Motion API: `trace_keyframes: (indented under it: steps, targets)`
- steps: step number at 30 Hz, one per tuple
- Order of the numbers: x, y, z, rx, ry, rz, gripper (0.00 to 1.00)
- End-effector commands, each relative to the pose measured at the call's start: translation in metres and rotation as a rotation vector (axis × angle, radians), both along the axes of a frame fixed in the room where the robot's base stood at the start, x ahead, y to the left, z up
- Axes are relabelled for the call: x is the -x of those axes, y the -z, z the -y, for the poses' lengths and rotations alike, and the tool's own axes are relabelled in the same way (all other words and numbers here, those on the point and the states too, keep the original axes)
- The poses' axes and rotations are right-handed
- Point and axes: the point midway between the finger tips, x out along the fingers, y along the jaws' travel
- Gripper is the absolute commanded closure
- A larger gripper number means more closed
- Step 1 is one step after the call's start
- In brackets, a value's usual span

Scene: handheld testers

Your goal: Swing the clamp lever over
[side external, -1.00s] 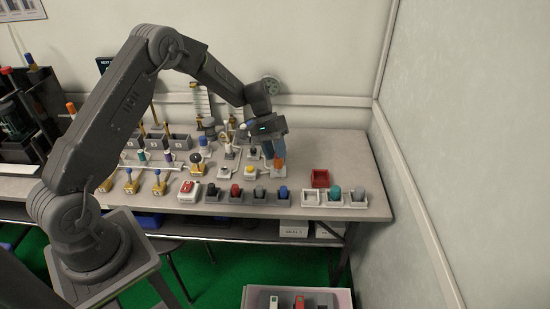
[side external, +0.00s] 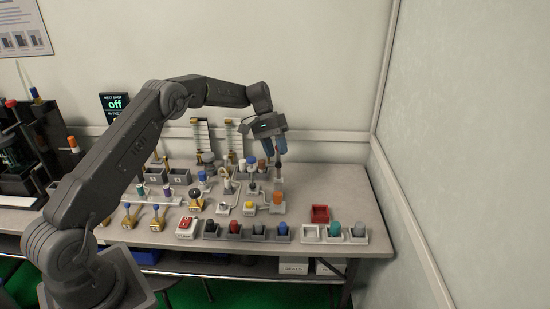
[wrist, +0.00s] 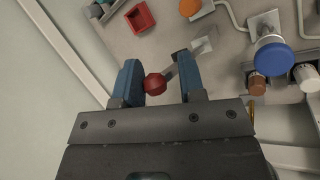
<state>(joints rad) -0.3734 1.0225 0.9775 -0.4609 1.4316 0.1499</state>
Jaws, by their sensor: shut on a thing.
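The clamp lever shows in the wrist view as a grey bar (wrist: 185,66) with a red ball knob (wrist: 155,84). Its far end meets a small light plate (wrist: 203,46). My gripper (wrist: 158,74) has its two blue fingers on either side of the lever, with the knob against the left finger; it is shut on the lever. In the side external view my gripper (side external: 274,152) points down over the back right of the bench. The thin upright part under it (side external: 278,176) is small, and the knob is hidden by the fingers there.
A red tray (side external: 320,213) and white trays (side external: 311,233) stand at the front right. An orange-capped piece (side external: 278,199) stands in front of the gripper. Blue-topped and brown-topped (wrist: 256,85) pieces stand close by in the wrist view. The bench's right end is clear.

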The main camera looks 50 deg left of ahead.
Motion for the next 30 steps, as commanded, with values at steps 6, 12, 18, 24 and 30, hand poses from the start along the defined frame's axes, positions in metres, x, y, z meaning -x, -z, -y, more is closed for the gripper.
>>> trace_keyframes:
  steps: [6, 12, 18, 24, 30]
  targets:
    - [-0.017, 0.002, -0.009, -0.001, 0.003, 0.017, 1.00]
    - [-0.024, 0.002, -0.017, -0.001, 0.000, 0.015, 1.00]
    - [-0.026, 0.003, -0.022, -0.004, -0.003, 0.012, 1.00]
    - [-0.025, 0.004, -0.026, -0.006, -0.008, 0.009, 1.00]
    - [-0.025, 0.004, -0.027, -0.009, -0.008, 0.006, 1.00]
